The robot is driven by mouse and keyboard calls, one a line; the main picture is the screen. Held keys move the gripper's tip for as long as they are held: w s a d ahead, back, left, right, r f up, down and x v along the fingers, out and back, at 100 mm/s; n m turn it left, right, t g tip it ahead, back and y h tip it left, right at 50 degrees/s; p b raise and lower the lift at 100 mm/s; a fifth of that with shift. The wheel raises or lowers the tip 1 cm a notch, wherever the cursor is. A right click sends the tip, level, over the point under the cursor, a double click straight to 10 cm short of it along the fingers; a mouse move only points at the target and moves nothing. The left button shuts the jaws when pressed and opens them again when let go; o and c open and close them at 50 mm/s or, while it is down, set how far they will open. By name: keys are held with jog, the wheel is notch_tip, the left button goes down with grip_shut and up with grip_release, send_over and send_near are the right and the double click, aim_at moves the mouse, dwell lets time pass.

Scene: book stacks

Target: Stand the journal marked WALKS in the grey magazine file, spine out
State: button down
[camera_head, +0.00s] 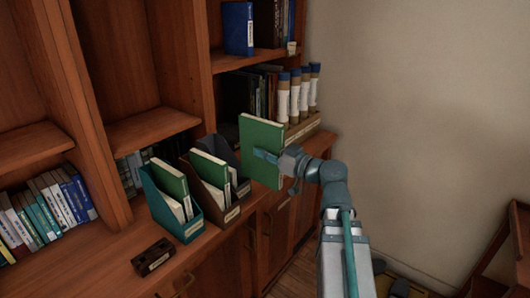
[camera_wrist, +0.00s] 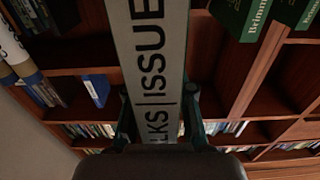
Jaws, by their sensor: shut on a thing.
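The green journal (camera_head: 262,135) is held upright in the air in the head view, in front of the shelf. In the wrist view its pale spine (camera_wrist: 160,55) faces the camera and reads "LKS | ISSUE", the rest being cut off. My gripper (camera_head: 266,156) is shut on the journal; in the wrist view its fingers (camera_wrist: 158,112) lie on both sides of the spine. The grey magazine file (camera_head: 228,153) stands on the counter just left of the journal, partly hidden behind it and the brown file. I cannot see whether it holds anything.
A brown file (camera_head: 218,207) and a teal file (camera_head: 186,229), both holding green-covered journals, stand nearer on the counter. A small dark labelled block (camera_head: 153,257) lies in front. White rolls with blue ends (camera_head: 295,95) stand behind the held journal. Open space lies to the right.

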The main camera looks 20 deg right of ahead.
jog(key=shift+f+b+x, duration=0.7)
jog(key=shift+b+x, duration=2.85)
jog(key=shift+x, duration=4.35)
notch_tip(320, 180, down, 4)
jog(key=b, duration=0.4)
jog(key=shift+w+f+b, duration=0.1)
jog(key=shift+f+b, duration=0.1)
jog(key=shift+b, duration=0.15)
jog(key=c, duration=0.9)
grip_release()
jog(key=shift+c, duration=1)
